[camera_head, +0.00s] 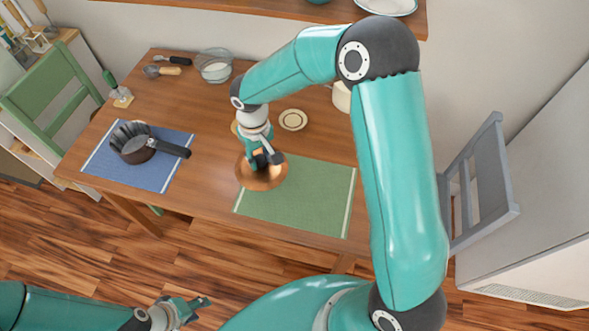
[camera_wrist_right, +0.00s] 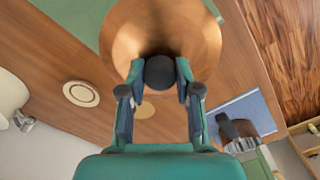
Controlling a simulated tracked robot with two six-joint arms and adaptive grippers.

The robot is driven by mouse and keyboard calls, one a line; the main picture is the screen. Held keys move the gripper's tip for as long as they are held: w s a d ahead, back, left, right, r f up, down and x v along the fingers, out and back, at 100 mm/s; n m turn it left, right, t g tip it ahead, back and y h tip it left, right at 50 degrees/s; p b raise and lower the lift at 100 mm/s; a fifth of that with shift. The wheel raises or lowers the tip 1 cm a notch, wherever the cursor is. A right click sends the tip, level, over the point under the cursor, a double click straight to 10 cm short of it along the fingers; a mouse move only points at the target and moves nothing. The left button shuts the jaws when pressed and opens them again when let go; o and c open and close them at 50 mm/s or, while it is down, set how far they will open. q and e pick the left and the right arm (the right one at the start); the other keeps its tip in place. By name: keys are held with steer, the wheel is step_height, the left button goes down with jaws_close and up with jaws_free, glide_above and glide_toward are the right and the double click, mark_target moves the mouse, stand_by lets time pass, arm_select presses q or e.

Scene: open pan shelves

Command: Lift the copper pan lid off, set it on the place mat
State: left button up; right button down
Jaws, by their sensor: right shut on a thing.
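The copper pan lid (camera_head: 250,180) is held by its dark knob (camera_wrist_right: 160,73) in my right gripper (camera_head: 262,159). In the right wrist view the two fingers flank the knob, and the lid (camera_wrist_right: 190,30) spreads out beyond it. The lid overlaps the left end of the green place mat (camera_head: 310,203) in the head view; I cannot tell its height above it. A dark pan (camera_head: 136,152) with a black handle sits uncovered on the blue mat (camera_head: 165,178). My left gripper (camera_head: 197,307) is empty, low at the front, with its fingers apart.
A small cream saucer (camera_head: 293,119) lies behind the green mat on the wooden table (camera_head: 205,200). A glass bowl (camera_head: 214,66) and utensils (camera_head: 165,70) are at the back left. A green chair (camera_head: 55,90) stands left, a grey chair (camera_head: 483,180) right.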

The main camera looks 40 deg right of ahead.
steer(key=shift+s+d+f+n, duration=0.2)
steer(key=shift+d+n, duration=0.1)
steer(key=shift+n, duration=0.25)
steer(key=shift+s+d+f+n, duration=0.1)
steer(key=shift+d+f+n, duration=0.15)
steer(key=shift+n, duration=0.3)
steer(key=d+n, duration=0.1)
steer(key=n, duration=0.2)
steer(key=s+d+f+n+b, duration=0.1)
steer(key=n, duration=0.2)
steer(key=d+f+n+b, duration=0.1)
steer(key=n, duration=0.2)
steer(key=shift+s+f, duration=0.1)
steer(key=shift+s, duration=0.3)
steer(key=s+d+f+n, duration=0.1)
steer(key=n, duration=0.3)
steer(key=s+d+f+n+b, duration=0.1)
steer(key=n, duration=0.4)
steer(key=s+d+f+n+b, duration=0.1)
steer(key=n, duration=0.3)
steer(key=shift+d+n, duration=0.35)
steer(key=shift+n, duration=0.05)
steer(key=shift+r, duration=0.1)
steer(key=shift+f+b, duration=1.7)
steer(key=shift+f, duration=0.7)
